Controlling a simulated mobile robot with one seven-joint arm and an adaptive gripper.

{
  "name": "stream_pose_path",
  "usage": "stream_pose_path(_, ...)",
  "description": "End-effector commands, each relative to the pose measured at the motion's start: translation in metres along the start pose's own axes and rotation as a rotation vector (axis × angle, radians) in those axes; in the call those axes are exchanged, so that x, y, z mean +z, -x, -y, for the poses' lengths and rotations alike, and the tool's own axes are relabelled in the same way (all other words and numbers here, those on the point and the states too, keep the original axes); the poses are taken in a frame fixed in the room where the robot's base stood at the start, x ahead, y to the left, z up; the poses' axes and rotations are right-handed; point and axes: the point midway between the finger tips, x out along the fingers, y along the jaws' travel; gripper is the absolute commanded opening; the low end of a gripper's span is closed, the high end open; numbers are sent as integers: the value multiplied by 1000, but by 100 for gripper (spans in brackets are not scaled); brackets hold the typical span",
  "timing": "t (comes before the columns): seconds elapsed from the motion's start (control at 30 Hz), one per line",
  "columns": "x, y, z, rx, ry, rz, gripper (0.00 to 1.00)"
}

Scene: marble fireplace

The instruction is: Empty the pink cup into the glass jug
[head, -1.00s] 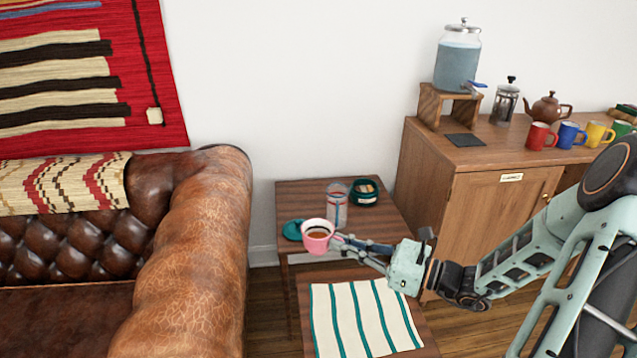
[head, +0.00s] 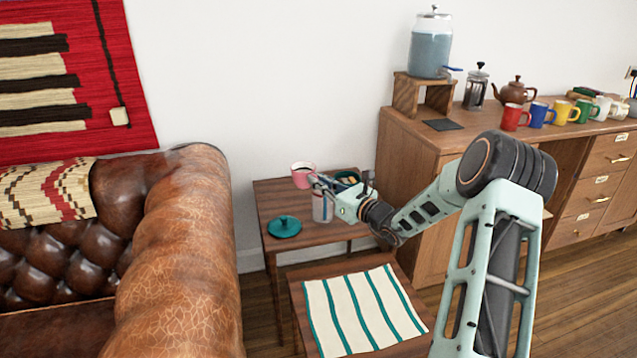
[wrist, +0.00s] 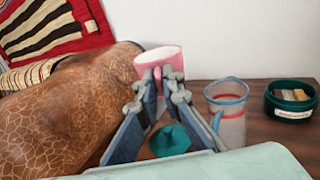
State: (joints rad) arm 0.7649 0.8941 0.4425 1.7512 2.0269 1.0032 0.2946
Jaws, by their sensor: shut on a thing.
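The pink cup (head: 302,178) is in the air above the back of the small side table, near upright, with dark contents showing at its mouth. It also shows in the wrist view (wrist: 155,62). My gripper (head: 315,181) is shut on the cup's near side; its fingers meet there in the wrist view (wrist: 160,80). The glass jug (head: 321,209) stands upright on the side table, partly behind my gripper. In the wrist view the jug (wrist: 231,122) is right of and below the cup, with a blue rim and a red band. I cannot tell what it holds.
A teal lid (head: 285,226) lies on the side table (head: 310,236) left of the jug. A dark green tin (wrist: 291,99) stands right of the jug. The leather sofa (head: 185,230) is close on the left. A striped cloth (head: 362,308) covers the nearer table.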

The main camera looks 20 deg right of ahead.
Motion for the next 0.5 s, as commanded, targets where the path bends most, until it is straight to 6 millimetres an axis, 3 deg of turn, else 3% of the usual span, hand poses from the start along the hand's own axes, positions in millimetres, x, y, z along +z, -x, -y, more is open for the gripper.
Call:
stream_pose_path(0.1, -1, -23, 21, -66, 3, 3, 0)
stream_pose_path(0.2, 1, -32, 31, -98, 2, 2, 0)
stream_pose_path(0.5, -17, -34, 35, -110, 0, 0, 0)
